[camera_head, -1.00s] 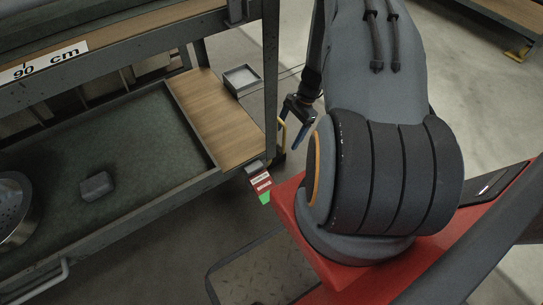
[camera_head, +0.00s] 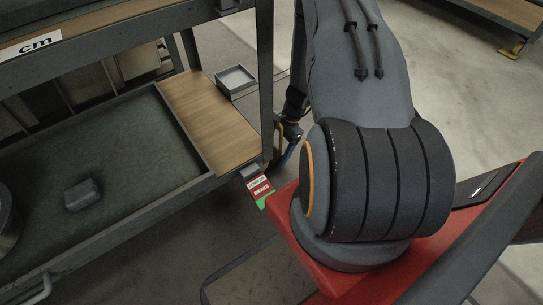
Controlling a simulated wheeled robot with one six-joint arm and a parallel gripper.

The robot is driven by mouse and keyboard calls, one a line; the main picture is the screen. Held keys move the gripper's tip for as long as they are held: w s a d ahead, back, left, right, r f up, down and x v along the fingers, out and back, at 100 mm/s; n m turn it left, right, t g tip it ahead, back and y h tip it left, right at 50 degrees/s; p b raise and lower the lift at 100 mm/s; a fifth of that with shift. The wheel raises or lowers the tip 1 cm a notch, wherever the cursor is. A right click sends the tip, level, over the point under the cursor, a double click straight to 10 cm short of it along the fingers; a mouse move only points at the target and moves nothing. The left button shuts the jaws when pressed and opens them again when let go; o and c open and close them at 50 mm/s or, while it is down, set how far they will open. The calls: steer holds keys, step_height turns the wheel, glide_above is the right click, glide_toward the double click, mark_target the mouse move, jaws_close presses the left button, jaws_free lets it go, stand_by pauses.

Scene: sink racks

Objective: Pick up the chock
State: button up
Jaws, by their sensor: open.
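A small dark grey block (camera_head: 83,194), the only thing here that looks like a chock, lies on the green-grey floor of the rack's lower tray (camera_head: 125,165), at the left of the view. My gripper (camera_head: 286,154) is beyond the right end of the rack, well to the right of the block and apart from it. It is open. It shows only partly, between the rack's corner post and my arm, with a blue fingertip visible. I see nothing between the fingers.
A wooden board (camera_head: 208,120) covers the tray's right end. A grey open box (camera_head: 235,80) stands behind it. A dark post (camera_head: 266,80) and upper shelf (camera_head: 120,42) frame the tray. A round metal bowl (camera_head: 6,225) is cut off at left. A red-and-green brake tag (camera_head: 259,188) shows at the corner.

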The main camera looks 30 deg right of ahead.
jaws_close()
steer(key=shift+r, duration=0.15)
